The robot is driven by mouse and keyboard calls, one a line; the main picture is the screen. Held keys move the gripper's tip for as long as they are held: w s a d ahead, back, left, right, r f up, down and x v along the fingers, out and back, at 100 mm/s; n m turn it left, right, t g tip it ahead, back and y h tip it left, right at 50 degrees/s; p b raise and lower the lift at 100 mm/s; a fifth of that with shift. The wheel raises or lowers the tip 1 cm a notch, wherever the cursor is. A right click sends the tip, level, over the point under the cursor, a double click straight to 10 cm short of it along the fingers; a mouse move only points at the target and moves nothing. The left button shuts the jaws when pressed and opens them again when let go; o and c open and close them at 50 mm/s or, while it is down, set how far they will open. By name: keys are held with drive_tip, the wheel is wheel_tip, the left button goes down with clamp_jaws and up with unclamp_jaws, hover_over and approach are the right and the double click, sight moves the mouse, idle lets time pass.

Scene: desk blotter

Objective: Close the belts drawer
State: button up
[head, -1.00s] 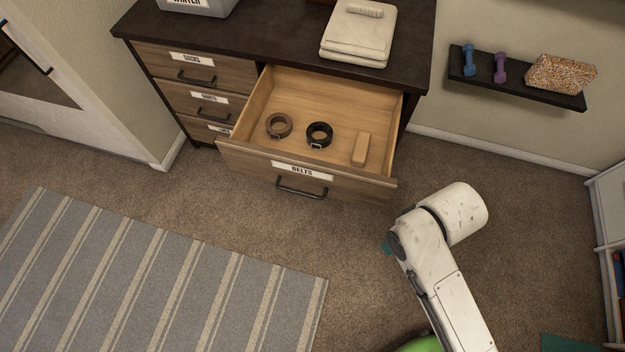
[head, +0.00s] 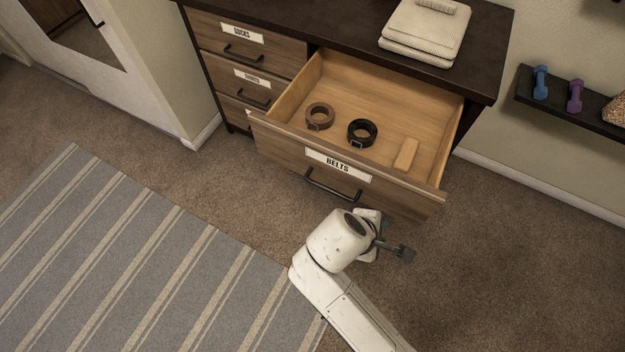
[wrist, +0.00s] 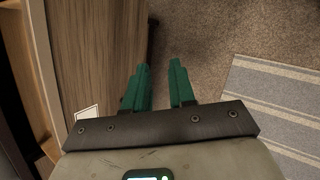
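The belts drawer (head: 338,164) is pulled well out of the dresser, its wooden front labelled BELTS and fitted with a dark bar handle (head: 332,188). Inside lie a coiled brown belt (head: 320,117), a coiled black belt (head: 362,132) and a tan block (head: 406,154). In the head view my gripper is low in front of the drawer's right half, its fingers mostly hidden by my arm. In the wrist view my gripper (wrist: 159,76) has its green fingers apart with nothing between them. The drawer front (wrist: 92,50) fills the left of that view, beside the fingers.
The dresser's left column has closed drawers, including the socks drawer (head: 248,48). Folded cloth (head: 425,32) lies on the dresser top (head: 345,42). A wall shelf with dumbbells (head: 541,82) is at right. A striped rug (head: 130,255) lies left; carpet is clear at lower right.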

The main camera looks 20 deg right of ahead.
drive_tip(key=w+a+n+t+h+b, duration=0.1)
drive_tip(key=w+a+n+b, duration=0.1)
drive_tip(key=a+n, duration=0.1)
drive_tip(key=w+a+f+n+t+h+b, duration=0.1)
drive_tip(key=w+a+n+t+h+b, duration=0.1)
drive_tip(key=w+a+n, duration=0.1)
drive_tip(key=w+a+f+n+t+h+b, duration=0.1)
drive_tip(key=w+a+n+t+b, duration=0.1)
drive_tip(key=a+n, duration=0.1)
drive_tip(key=shift+w+a, duration=0.3)
drive_tip(key=shift+a, duration=0.35)
clamp_jaws()
drive_tip(key=w+a+r+n+t+h+b, duration=0.2)
drive_tip(key=a+n+t+b, duration=0.3)
drive_tip(key=a, duration=0.4)
drive_tip(key=n+b, duration=0.1)
approach(316, 158)
drive_tip(key=shift+t, duration=0.4)
drive_tip(key=x, duration=0.5)
drive_tip(key=shift+d+f, duration=0.3)
drive_tip(key=shift+w+d, duration=0.5)
drive_tip(key=shift+d+r, duration=0.1)
